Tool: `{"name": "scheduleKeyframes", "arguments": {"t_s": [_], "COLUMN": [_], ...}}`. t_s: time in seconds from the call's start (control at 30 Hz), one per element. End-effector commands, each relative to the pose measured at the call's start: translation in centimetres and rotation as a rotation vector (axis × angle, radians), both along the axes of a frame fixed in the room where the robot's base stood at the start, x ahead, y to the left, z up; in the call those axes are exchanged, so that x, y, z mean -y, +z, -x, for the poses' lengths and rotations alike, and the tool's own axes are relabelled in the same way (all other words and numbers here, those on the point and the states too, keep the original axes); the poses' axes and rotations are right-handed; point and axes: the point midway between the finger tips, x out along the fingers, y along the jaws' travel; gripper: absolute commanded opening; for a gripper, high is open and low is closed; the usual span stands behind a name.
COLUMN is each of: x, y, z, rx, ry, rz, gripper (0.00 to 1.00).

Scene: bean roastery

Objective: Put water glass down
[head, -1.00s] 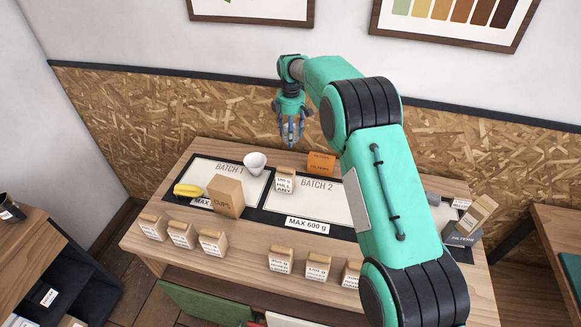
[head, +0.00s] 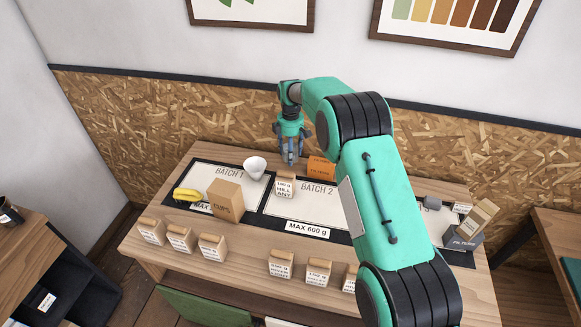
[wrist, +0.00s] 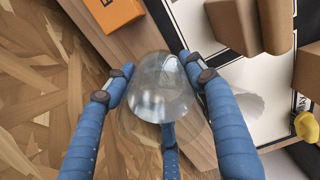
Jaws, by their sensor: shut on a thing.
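The water glass (wrist: 160,85) is clear and sits between the blue fingers of my gripper (wrist: 160,78) in the wrist view. My gripper is shut on it. In the head view my gripper (head: 291,158) points down near the back edge of the table (head: 245,243), between the white bowl and the orange box. The glass is hard to make out there. I cannot tell whether the glass touches the table.
The orange box (head: 321,168) is close right of my gripper. A small labelled bag (head: 285,187) stands in front. Several bags line the front edge.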

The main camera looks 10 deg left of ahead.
Motion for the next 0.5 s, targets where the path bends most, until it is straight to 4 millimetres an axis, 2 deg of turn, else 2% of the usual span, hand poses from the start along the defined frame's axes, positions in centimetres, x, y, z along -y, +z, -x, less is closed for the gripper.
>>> {"name": "scheduleKeyframes", "arguments": {"t_s": [0.03, 0.2, 0.5], "x": [0.0, 0.0, -0.1], "y": [-0.8, -2.4, -2.7], "z": [0.0, -0.1, -0.1], "rx": [0.000, 0.002, 0.003], "ry": [0.000, 0.000, 0.000], "rz": [0.000, -0.001, -0.002], "gripper": [0.13, 0.13, 0.13]}}
